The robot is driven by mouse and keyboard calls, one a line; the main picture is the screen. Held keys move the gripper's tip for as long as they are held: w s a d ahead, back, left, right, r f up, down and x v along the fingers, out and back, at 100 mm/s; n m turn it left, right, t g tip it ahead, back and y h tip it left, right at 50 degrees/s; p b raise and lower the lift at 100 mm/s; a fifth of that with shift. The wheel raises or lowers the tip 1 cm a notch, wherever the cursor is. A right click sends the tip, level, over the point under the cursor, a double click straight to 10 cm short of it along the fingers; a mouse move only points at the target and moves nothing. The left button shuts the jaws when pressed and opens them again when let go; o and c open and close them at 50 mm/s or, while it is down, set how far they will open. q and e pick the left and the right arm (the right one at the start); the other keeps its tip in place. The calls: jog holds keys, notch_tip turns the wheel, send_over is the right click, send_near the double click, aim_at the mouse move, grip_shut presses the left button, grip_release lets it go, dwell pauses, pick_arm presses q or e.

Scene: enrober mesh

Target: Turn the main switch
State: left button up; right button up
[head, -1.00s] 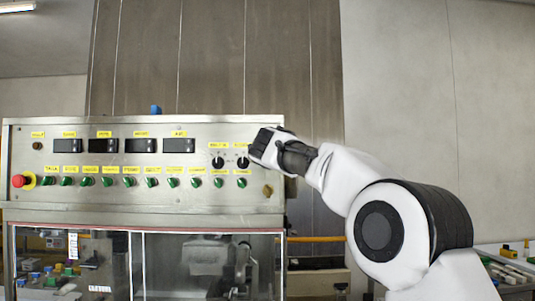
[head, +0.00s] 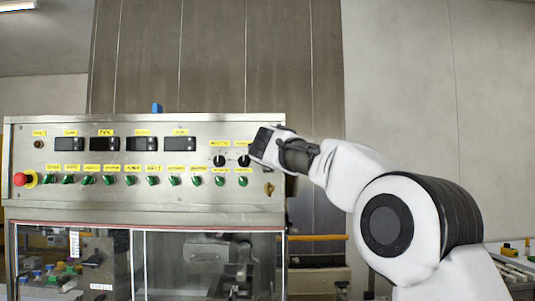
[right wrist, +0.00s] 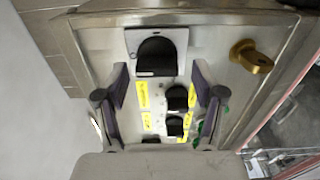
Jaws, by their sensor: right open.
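The steel control panel (head: 110,205) faces me. In the right wrist view, a large black rotary switch (right wrist: 155,55) on a square plate lies ahead of my right gripper (right wrist: 160,88), towards the gap between its fingers. Its label is not readable. My right gripper (head: 262,144) is open at the panel's upper right in the head view and hides that switch there. I cannot tell whether the fingers touch it. Two smaller black knobs (head: 219,160) (head: 243,160) sit just left of the gripper. My left gripper is out of view.
A brass key-like part (right wrist: 250,57) sticks out near the large switch; it also shows in the head view (head: 269,189). A row of green knobs (head: 153,181), dark displays (head: 105,144) and a red emergency button (head: 20,179) fill the panel.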

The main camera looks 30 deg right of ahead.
jog(key=v, duration=0.6)
jog(key=shift+s+a, duration=0.25)
jog(key=shift+s, duration=0.05)
